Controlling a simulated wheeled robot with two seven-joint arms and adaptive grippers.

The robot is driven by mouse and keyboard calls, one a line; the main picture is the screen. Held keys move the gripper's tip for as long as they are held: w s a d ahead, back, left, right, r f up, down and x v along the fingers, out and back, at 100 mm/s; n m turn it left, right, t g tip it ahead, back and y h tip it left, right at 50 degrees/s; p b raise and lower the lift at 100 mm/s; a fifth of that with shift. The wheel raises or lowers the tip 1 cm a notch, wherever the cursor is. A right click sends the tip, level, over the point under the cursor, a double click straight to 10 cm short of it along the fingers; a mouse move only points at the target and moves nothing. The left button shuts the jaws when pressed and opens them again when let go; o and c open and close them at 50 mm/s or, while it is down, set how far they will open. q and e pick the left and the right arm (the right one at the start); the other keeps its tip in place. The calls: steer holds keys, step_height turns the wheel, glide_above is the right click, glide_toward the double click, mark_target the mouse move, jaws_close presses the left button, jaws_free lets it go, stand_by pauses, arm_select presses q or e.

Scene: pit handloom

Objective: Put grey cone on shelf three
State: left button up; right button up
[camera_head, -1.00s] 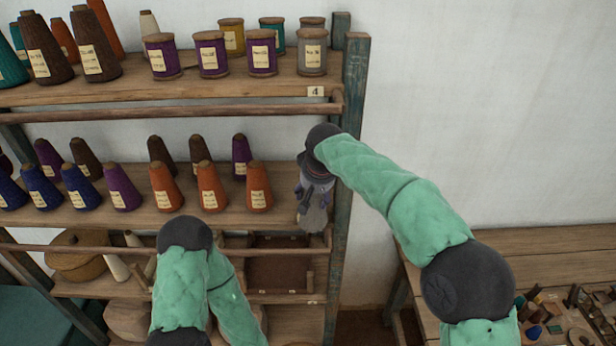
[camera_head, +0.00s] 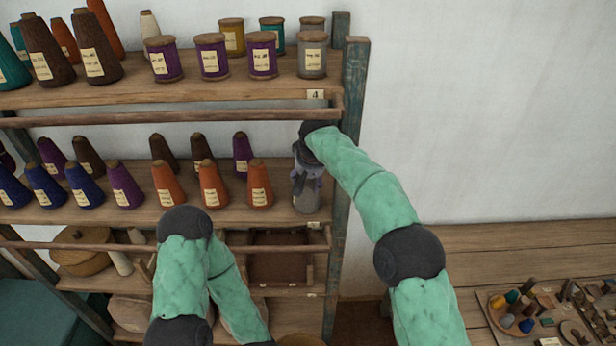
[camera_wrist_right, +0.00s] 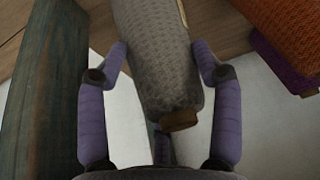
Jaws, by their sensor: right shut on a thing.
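The grey cone (camera_head: 307,195) is at the right end of the shelf three board (camera_head: 280,198), beside the orange cones and next to the blue post. My right gripper (camera_head: 307,172) is shut on it from above. In the right wrist view the grey cone (camera_wrist_right: 160,55) lies between the purple fingers, its brown tip toward the palm and its wide end over the wooden board (camera_wrist_right: 225,45). I cannot tell whether its base touches the board. My left arm reaches up at lower centre of the head view; its gripper is hidden.
Orange cones (camera_head: 213,185) stand just left of the grey cone. The shelf post (camera_head: 352,110) is close on its right, and a rail (camera_head: 170,117) runs along the front above. Spools (camera_head: 312,55) fill shelf four. A table with a tray (camera_head: 495,320) stands at lower right.

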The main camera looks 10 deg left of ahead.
steer(key=shift+f, duration=0.1)
steer(key=o, duration=1.7)
steer(key=shift+s+d+r+b, duration=0.15)
steer(key=shift+s+d+b, duration=0.7)
steer(key=shift+s, duration=1.1)
steer(key=shift+s+d+r+b, duration=0.2)
steer(key=shift+s+d+b, duration=0.65)
steer(key=shift+s, duration=1.05)
steer(key=shift+s+d+r+b, duration=0.15)
steer(key=shift+s+d+b, duration=0.7)
steer(key=shift+s, duration=1.1)
steer(key=shift+a, duration=0.15)
